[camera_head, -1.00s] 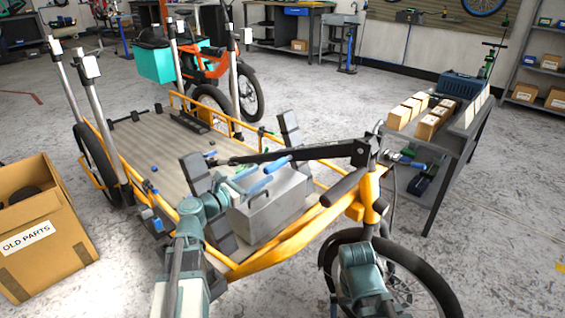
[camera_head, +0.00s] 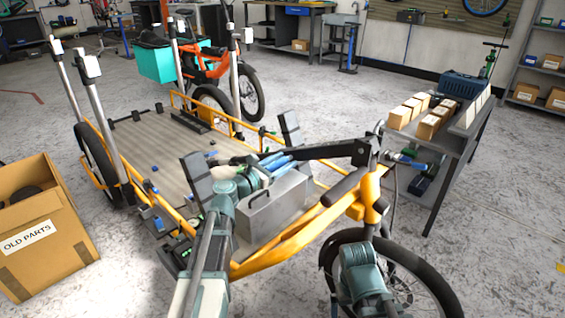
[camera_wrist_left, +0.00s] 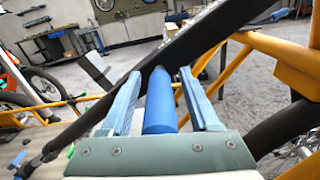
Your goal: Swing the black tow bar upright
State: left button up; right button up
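The black tow bar (camera_head: 338,150) lies low and slanting over the cargo bike's front box area, its thick end at the yellow front frame. In the left wrist view the black bar (camera_wrist_left: 218,32) crosses diagonally just beyond the fingertips. A blue cylindrical grip (camera_wrist_left: 159,105) sticks out from it toward my left gripper. My left gripper (camera_head: 281,160) is open, with one finger on either side of the blue grip and narrow gaps visible at both sides. My right gripper's fingers are not visible; only part of my right arm shows at the lower right.
A grey metal box (camera_head: 270,212) lies on the bike bed under my left arm. The yellow front frame (camera_head: 300,240) and front wheel (camera_head: 335,245) are close by. A grey bench (camera_head: 445,140) holds wooden blocks on the right. An "OLD PARTS" carton (camera_head: 45,225) stands left.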

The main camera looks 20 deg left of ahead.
pick_arm(q)
grip_shut()
dwell(1.3)
